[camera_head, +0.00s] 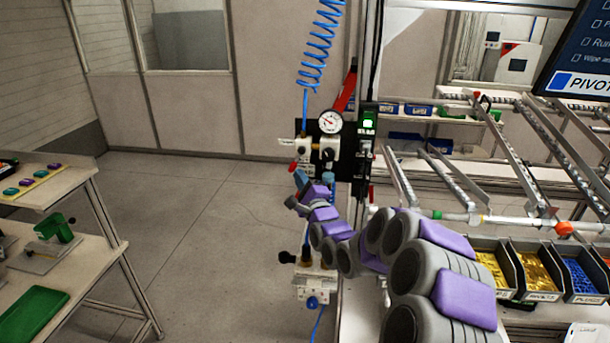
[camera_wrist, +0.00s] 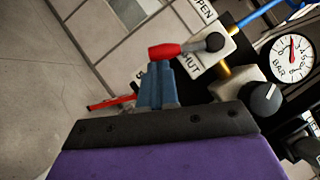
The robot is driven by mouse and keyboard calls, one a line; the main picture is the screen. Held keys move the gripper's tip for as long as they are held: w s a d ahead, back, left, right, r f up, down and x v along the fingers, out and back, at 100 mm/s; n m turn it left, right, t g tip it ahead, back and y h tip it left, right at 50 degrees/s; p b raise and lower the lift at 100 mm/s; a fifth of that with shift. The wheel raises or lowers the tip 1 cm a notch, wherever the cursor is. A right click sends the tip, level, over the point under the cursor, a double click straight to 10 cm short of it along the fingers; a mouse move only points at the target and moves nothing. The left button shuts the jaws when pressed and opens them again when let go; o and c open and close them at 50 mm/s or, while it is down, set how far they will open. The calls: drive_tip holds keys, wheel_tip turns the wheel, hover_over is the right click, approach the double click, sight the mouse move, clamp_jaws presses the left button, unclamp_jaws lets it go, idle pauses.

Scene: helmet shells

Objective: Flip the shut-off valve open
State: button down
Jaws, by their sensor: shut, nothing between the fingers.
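The shut-off valve is on the panel in the middle of the head view. Its red lever (camera_head: 293,167) shows small there. In the wrist view the red lever (camera_wrist: 168,50) extends left from a dark pivot on a pale plate (camera_wrist: 221,47) lettered OPEN above and SHUT below. My gripper (camera_wrist: 156,68) has blue fingers, shut and empty. The fingertips are just below the lever's red end; I cannot tell whether they touch it. In the head view my gripper (camera_head: 299,177) is just below the lever, partly hidden by my wrist.
A pressure gauge (camera_head: 330,122) and a dark knob (camera_wrist: 265,98) are beside the valve. A coiled blue hose (camera_head: 318,48) hangs above. Parts bins (camera_head: 536,270) stand at right, a workbench (camera_head: 45,185) at left. The floor between bench and panel is clear.

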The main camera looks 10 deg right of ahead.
drive_tip(key=w+a+r+m+t+h+b, duration=0.1)
drive_tip(key=a+r+m+h+b, duration=0.1)
drive_tip(key=m+h+b, duration=0.3)
drive_tip(key=w+a+r+m+t+h+b, duration=0.1)
drive_tip(key=a+m+h+b, duration=0.3)
drive_tip(key=m, duration=0.8)
drive_tip(key=r+t+h+b, duration=0.1)
drive_tip(key=h+b, duration=0.1)
drive_tip(key=b, duration=0.1)
drive_tip(key=shift+a+m+t+b, duration=0.25)
drive_tip(key=shift+m+t+b, duration=0.05)
drive_tip(key=shift+w, duration=0.1)
